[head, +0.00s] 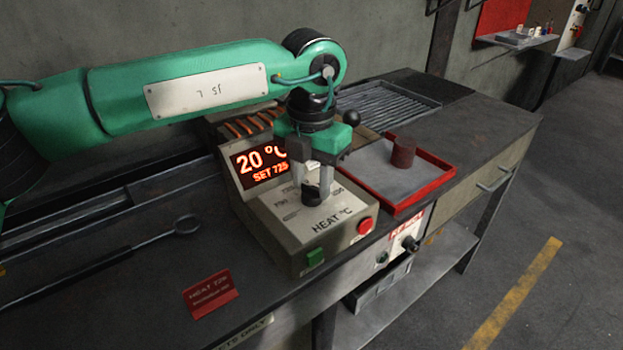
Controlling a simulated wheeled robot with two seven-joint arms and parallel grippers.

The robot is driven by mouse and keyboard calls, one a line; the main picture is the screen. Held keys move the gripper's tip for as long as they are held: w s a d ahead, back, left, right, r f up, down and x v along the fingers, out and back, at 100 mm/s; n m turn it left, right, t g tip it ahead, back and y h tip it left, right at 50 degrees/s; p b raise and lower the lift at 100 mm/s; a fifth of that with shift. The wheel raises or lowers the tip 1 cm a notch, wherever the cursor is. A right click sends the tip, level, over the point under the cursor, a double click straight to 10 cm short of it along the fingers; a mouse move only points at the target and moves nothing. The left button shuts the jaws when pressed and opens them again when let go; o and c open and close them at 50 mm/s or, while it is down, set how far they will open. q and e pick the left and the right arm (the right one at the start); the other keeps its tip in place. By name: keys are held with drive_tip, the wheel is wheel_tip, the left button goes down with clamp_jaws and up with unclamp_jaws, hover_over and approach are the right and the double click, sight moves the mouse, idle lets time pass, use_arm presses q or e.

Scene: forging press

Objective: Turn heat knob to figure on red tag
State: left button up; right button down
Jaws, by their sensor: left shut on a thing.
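The heat control box (283,240) is beige with "HEAT °C" on its top, and stands on the dark bench. Its red display (262,166) reads 20 °C and "SET 725"; its right edge is partly covered by my arm. My left gripper (318,190) points down over the box and is shut on the dark heat knob (313,193). The fingers hide most of the knob, and its pointer cannot be made out. The red tag (210,295) stands at the bench front and reads "HEAT 725", with smaller unclear text below. My right gripper is out of view.
A green button (315,257) and a red button (365,226) sit on the box front. A red-rimmed tray (437,175) with a brown cylinder (403,151) stands to the right. A black ball-topped lever (351,118) rises behind.

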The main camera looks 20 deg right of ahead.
sight(312, 186)
use_arm(q)
drive_tip(key=o, duration=1)
wheel_tip(312, 186, up, 14)
drive_tip(key=shift+p, duration=0.4)
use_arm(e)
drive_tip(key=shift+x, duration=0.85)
use_arm(q)
drive_tip(key=shift+f, duration=0.1)
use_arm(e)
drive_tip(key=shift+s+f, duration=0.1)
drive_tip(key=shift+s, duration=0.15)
